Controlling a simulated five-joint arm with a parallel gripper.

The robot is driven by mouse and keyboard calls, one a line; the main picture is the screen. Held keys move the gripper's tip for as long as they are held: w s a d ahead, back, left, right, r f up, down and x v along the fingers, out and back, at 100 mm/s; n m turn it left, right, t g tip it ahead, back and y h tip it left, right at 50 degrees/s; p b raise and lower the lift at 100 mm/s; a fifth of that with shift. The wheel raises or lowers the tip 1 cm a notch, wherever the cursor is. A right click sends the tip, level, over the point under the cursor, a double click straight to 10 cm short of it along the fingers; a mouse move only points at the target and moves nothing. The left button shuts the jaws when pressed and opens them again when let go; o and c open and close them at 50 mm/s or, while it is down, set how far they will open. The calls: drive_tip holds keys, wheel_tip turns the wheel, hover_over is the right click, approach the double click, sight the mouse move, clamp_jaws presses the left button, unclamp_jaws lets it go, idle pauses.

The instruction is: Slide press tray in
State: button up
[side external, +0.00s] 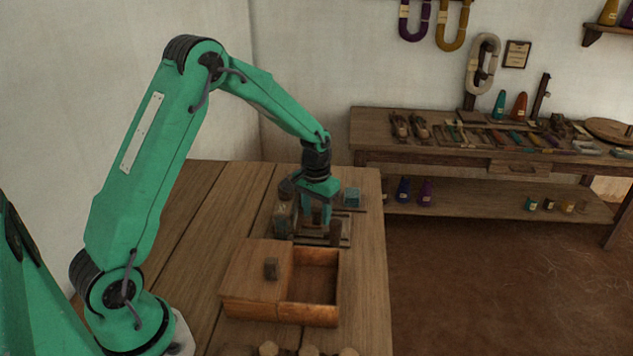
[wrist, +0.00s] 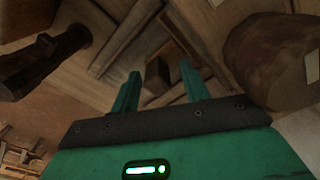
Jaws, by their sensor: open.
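My gripper (side external: 317,222) points down over a small wooden frame (side external: 338,241) on the table, beyond the lidded box. In the wrist view my gripper (wrist: 160,76) is open. A small dark block (wrist: 157,74) shows between or just beyond its fingertips; I cannot tell whether they touch it. Wooden rails (wrist: 128,38) run at a slant near that block. I cannot clearly tell the press tray from the rest of the frame, which my gripper partly hides in the side view.
A dark post (side external: 336,231) and a brown jar (side external: 283,217) stand close beside my gripper. A teal block (side external: 352,196) is behind it. A wooden box (side external: 318,290) with a knobbed lid, half open, sits nearer. The table's right strip is clear.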

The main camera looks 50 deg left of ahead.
drive_tip(key=shift+s+a+r, duration=0.1)
drive_tip(key=shift+s+r, duration=0.1)
drive_tip(key=shift+r, duration=1.3)
drive_tip(key=shift+s+a+r, duration=0.1)
drive_tip(key=shift+s+r, duration=0.05)
drive_tip(key=shift+r, duration=1.35)
drive_tip(key=shift+d, duration=0.1)
drive_tip(key=s+d+r+m+t, duration=0.1)
drive_tip(key=s+d+r+t, duration=0.35)
drive_tip(key=s+r, duration=0.75)
drive_tip(key=s+d+r+m, duration=0.1)
drive_tip(key=s+d, duration=0.1)
drive_tip(key=s, duration=0.4)
drive_tip(key=s+d+r, duration=0.2)
drive_tip(key=s, duration=0.4)
drive_tip(key=shift+d+r+m+t, duration=0.3)
drive_tip(key=shift+d+m+t, duration=0.05)
drive_tip(key=shift+m+t, duration=0.1)
